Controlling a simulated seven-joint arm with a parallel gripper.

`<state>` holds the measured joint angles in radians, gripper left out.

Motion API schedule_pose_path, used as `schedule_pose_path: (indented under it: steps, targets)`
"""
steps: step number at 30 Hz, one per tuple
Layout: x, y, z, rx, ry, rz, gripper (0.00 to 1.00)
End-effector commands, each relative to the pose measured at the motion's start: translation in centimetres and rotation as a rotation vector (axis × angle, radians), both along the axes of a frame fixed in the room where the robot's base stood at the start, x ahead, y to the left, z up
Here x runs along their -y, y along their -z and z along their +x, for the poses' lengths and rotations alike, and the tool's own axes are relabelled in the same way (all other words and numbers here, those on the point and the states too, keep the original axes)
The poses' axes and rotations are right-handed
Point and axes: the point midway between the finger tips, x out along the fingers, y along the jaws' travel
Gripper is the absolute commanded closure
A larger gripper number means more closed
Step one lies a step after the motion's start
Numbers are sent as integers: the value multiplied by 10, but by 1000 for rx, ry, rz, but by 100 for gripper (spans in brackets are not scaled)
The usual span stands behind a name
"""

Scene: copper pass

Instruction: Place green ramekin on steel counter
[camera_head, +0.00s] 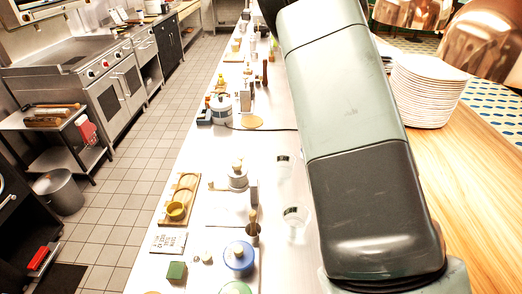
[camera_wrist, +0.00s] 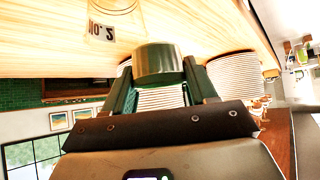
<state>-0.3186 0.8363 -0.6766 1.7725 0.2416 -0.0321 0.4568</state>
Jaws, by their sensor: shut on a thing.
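The green ramekin (camera_wrist: 160,64) is dark green and round. In the wrist view it sits between the two fingers of my gripper (camera_wrist: 158,72), which is shut on it. The steel counter (camera_head: 213,150) runs lengthwise down the head view, left of my arm. The gripper and ramekin do not show in the head view, where my arm hides the middle right. In the wrist view a pale wooden surface (camera_wrist: 40,45) lies beyond the ramekin, and I cannot tell the gap between them.
Plates (camera_head: 428,90) are stacked on the wooden counter (camera_head: 470,175) at right. A clear container marked "NO. 2" (camera_wrist: 100,25) is near the ramekin. The steel counter holds a blue-lidded pot (camera_head: 239,258), a green block (camera_head: 177,270) and a wooden tray (camera_head: 185,187). Bare steel shows between them.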

Motion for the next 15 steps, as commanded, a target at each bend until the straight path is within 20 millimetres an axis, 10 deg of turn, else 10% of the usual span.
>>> schedule_pose_path:
  steps: [15]
  targets:
    - [-274,4,-25,-2,-197,-5,74]
